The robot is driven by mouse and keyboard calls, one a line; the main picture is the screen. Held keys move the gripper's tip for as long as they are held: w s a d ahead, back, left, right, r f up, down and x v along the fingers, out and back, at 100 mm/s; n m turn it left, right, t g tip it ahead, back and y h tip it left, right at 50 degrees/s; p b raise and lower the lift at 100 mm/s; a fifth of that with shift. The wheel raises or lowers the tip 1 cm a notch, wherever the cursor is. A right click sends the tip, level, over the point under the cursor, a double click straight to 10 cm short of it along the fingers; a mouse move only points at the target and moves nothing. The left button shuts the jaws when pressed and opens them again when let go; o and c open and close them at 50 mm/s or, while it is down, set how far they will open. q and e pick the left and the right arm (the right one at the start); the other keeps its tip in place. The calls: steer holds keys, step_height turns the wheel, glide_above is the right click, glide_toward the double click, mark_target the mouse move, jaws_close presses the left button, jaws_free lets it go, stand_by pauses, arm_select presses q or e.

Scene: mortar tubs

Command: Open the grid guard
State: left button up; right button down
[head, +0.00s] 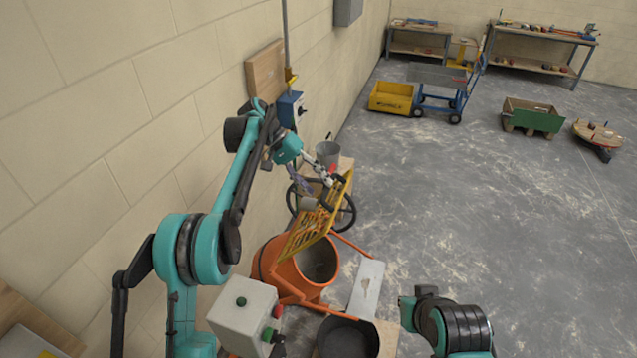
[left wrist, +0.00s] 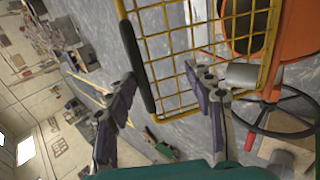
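The yellow grid guard (head: 308,232) stands steeply tilted above the mouth of the orange mixer drum (head: 317,262), which shows beside it. In the left wrist view the grid guard (left wrist: 205,40) fills the upper middle, with a black grip (left wrist: 136,65) along its left edge. My left gripper (head: 323,182) is at the upper end of the guard. In the left wrist view its fingers (left wrist: 168,84) are spread apart with nothing clamped between them, near the guard's lower edge; I cannot tell if they touch it. My right gripper is not in view.
A black handwheel (head: 347,212) and grey bucket (head: 328,153) are close to my left gripper. A control box (head: 240,312) and black tub (head: 347,338) stand in front.

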arm_select(q)
steer(key=shift+f, duration=0.15)
steer(key=v, duration=0.7)
steer(key=shift+r, duration=0.3)
steer(key=shift+d, duration=0.1)
steer(key=shift+s, duration=0.15)
